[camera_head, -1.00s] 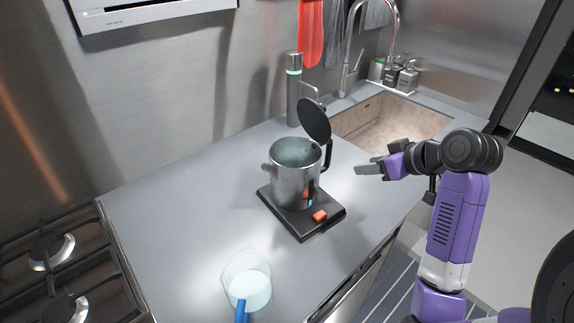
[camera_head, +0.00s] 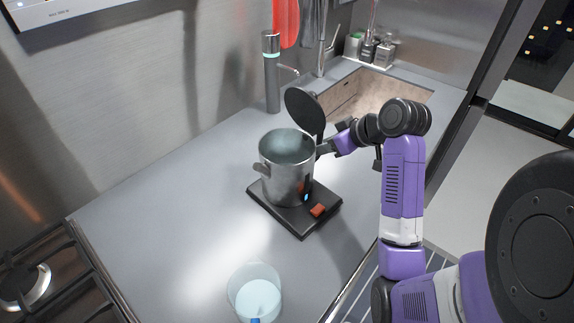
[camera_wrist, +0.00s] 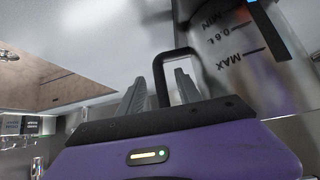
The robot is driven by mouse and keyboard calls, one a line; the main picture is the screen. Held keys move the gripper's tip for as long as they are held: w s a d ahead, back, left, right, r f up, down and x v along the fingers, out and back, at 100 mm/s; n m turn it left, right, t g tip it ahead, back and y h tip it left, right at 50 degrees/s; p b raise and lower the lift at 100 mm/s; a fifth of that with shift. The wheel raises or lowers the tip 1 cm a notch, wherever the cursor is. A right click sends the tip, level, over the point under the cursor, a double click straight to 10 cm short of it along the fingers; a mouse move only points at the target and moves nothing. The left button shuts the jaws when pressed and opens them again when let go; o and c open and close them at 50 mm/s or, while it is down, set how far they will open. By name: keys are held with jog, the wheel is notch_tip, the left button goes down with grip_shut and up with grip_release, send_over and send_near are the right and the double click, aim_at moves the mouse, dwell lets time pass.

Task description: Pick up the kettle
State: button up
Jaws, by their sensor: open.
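The kettle (camera_head: 285,172) is a metal jug with its dark round lid (camera_head: 303,108) swung open. It stands upright on a black base (camera_head: 299,219) with an orange-red switch. My gripper (camera_head: 326,148) is at the kettle's right side, by the handle. In the wrist view, the black handle (camera_wrist: 176,52) shows between the two grey fingers of my gripper (camera_wrist: 158,85), which are apart. The kettle's wall (camera_wrist: 235,50) with MIN and MAX marks is just to the right. Whether a finger touches the handle cannot be told.
A clear measuring cup (camera_head: 254,293) with pale liquid stands at the counter's front. A tall grey cylinder (camera_head: 271,75) stands behind the kettle. The sink (camera_head: 378,92) is at the back right, the stove (camera_head: 38,280) at the left. The counter (camera_head: 165,215) left of the kettle is clear.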

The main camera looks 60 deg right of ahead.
jog(key=shift+x, duration=1.4)
jog(key=shift+c, duration=0.4)
grip_shut()
jog(key=shift+r, duration=0.15)
